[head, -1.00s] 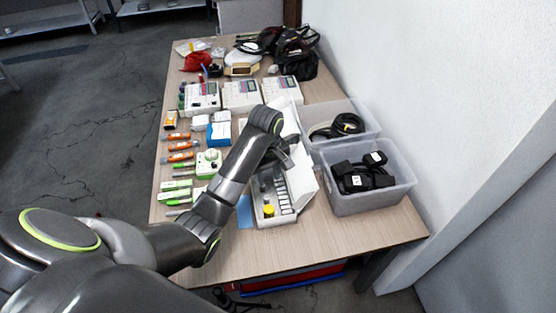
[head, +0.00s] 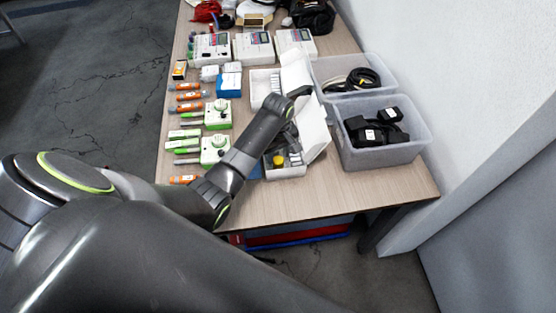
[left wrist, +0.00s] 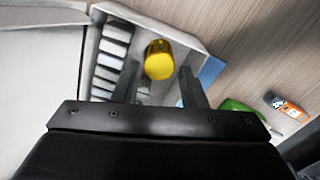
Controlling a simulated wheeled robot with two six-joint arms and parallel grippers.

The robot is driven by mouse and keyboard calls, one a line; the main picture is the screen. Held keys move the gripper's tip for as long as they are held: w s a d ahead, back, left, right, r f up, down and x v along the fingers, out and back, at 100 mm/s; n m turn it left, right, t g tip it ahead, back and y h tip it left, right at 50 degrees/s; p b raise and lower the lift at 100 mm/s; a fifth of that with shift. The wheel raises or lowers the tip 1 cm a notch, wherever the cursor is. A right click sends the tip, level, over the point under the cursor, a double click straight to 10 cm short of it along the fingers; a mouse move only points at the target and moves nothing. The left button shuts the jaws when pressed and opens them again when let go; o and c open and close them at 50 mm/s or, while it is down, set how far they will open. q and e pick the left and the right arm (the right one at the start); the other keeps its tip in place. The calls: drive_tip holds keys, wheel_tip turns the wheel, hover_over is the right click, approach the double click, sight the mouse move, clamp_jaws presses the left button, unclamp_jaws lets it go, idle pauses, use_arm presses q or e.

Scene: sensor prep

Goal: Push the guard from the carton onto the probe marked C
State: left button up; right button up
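A yellow cylinder (head: 279,161), perhaps the guard, stands in the near end of an open white carton (head: 289,173). In the left wrist view the yellow cylinder (left wrist: 159,60) sits beside a row of pale pieces (left wrist: 110,55) in the carton. My left gripper (left wrist: 160,72) is open over the carton. Its two fingers lie on either side of the yellow cylinder in that view, with a gap on both sides. Orange-and-grey probes (head: 188,97) and green-and-white ones (head: 184,134) lie at the left table edge. Their letters are too small to read. My right gripper is not in view.
Two grey bins, one with black adapters (head: 380,158) and one with a cable (head: 351,83), stand right of the carton. Green-and-white devices (head: 218,115) and a blue-and-white box (head: 230,85) stand to the left. The near table strip (head: 330,195) is clear.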

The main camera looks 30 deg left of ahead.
sight(278, 160)
use_arm(q)
wheel_tip(278, 160, down, 2)
drive_tip(key=shift+f, duration=0.8)
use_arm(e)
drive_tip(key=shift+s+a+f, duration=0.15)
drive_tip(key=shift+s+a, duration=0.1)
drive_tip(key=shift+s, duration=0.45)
use_arm(q)
drive_tip(key=shift+c, duration=0.5)
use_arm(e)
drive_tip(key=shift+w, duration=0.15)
use_arm(q)
drive_tip(key=c, duration=0.5)
drive_tip(key=shift+r+p, duration=1.4)
drive_tip(key=shift+p, duration=0.15)
drive_tip(key=shift+r+p, duration=1.1)
drive_tip(key=shift+p, duration=0.3)
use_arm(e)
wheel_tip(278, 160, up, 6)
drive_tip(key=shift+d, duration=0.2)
use_arm(q)
drive_tip(key=shift+r, duration=0.1)
